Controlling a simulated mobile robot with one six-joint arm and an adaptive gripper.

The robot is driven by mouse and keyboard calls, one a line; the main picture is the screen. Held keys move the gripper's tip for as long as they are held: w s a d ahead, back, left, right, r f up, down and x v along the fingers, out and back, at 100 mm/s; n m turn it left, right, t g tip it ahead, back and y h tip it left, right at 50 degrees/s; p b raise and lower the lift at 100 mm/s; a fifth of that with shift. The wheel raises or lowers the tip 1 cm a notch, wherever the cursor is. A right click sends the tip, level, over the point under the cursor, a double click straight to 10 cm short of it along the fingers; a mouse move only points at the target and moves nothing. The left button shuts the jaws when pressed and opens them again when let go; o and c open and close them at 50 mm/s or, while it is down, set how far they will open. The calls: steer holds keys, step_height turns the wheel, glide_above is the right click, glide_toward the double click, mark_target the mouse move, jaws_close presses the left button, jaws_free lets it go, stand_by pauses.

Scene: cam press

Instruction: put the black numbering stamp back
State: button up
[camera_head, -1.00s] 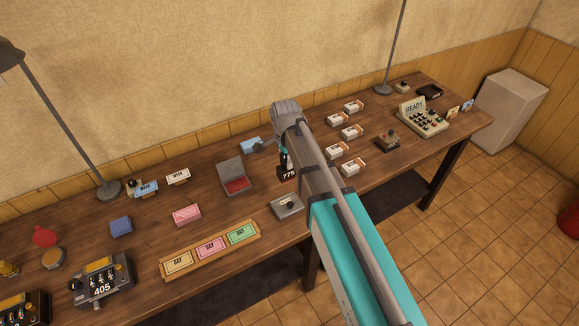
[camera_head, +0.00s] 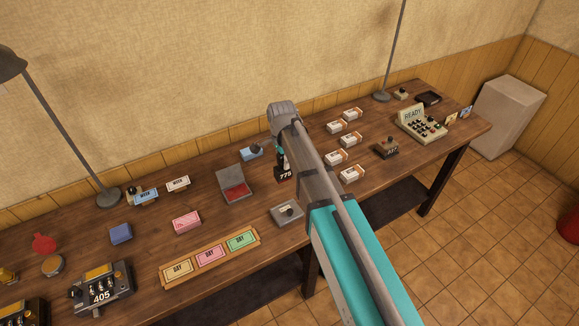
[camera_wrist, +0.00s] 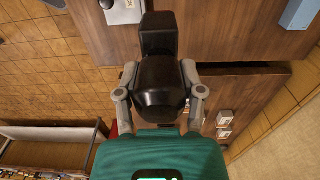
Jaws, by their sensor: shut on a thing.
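The black numbering stamp (camera_head: 284,175) shows the number 775 in the head view, between the open ink pad and the rows of small white boxes. My gripper (camera_head: 281,153) is above it, partly hidden by my arm. In the wrist view the dark stamp (camera_wrist: 160,85) fills the middle. My gripper's fingers (camera_wrist: 158,76) are shut on it from both sides. I cannot tell whether its base touches the table or is held above it.
An open ink pad (camera_head: 234,185) with a red surface lies left of the stamp. A grey block with a dark knob (camera_head: 287,212) lies in front, near the table edge. White boxes (camera_head: 343,155) stand to the right. A three-colour DAY tray (camera_head: 211,256) is at front left.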

steer(key=w+d+f+b, duration=0.1)
steer(key=w+f+b, duration=0.6)
steer(key=w, duration=0.3)
steer(key=shift+d+f, duration=0.35)
steer(key=shift+f, duration=0.05)
steer(key=shift+w+f+b, duration=0.2)
steer(key=shift+f+b, duration=0.8)
steer(key=shift+b, duration=0.05)
steer(key=shift+w+f+b, duration=0.2)
steer(key=shift+f+b, duration=0.8)
steer(key=shift+b, duration=0.05)
steer(key=shift+f, duration=0.1)
steer(key=o, duration=1)
